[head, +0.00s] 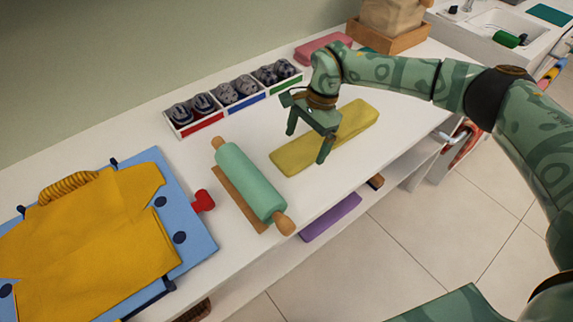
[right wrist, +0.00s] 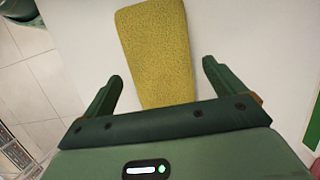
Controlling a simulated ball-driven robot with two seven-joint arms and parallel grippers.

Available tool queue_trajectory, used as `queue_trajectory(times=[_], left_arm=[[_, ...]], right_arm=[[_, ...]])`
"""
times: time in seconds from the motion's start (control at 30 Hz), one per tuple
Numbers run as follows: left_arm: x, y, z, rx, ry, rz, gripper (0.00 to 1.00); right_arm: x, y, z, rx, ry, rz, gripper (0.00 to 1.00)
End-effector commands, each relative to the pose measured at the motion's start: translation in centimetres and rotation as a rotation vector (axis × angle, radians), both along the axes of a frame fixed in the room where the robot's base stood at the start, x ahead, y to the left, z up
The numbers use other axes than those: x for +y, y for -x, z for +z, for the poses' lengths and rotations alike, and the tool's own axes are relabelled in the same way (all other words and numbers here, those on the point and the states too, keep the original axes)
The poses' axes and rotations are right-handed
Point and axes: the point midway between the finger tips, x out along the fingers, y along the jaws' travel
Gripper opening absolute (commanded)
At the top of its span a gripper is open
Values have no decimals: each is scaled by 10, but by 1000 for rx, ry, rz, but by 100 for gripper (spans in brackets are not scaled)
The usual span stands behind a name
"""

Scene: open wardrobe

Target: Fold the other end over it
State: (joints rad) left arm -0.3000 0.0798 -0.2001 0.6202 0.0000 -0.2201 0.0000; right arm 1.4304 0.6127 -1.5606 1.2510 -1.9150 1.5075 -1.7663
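A yellow cloth strip (head: 350,125) lies flat on the white tabletop, its long side running toward the upper right. It also shows in the right wrist view (right wrist: 153,50), reaching down between the fingers. My right gripper (head: 307,145) is open over the left part of the strip, with a finger toward each long side. In the right wrist view my right gripper (right wrist: 162,78) has its fingers wide apart with nothing between them in grip. I cannot tell the height of the fingertips above the table. My left gripper is not in view.
A green rolling pin (head: 250,182) on a brown board lies left of the strip. A divided box (head: 219,124) with rolled socks stands behind. A yellow shirt (head: 85,230) lies on a blue board (head: 200,238) at left. A purple folded cloth (head: 331,217) is on the shelf below.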

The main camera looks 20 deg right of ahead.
Motion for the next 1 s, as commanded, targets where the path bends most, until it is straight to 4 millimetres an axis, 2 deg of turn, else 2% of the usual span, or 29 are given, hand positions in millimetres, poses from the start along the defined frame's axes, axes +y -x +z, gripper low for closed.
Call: queue_trajectory(times=[0.57, 1.0], left_arm=[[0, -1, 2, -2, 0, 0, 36], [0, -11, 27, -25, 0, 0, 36]], right_arm=[[0, 0, 3, 0, 0, 0, 95], [0, 0, 54, -3, 0, -1, 95]])
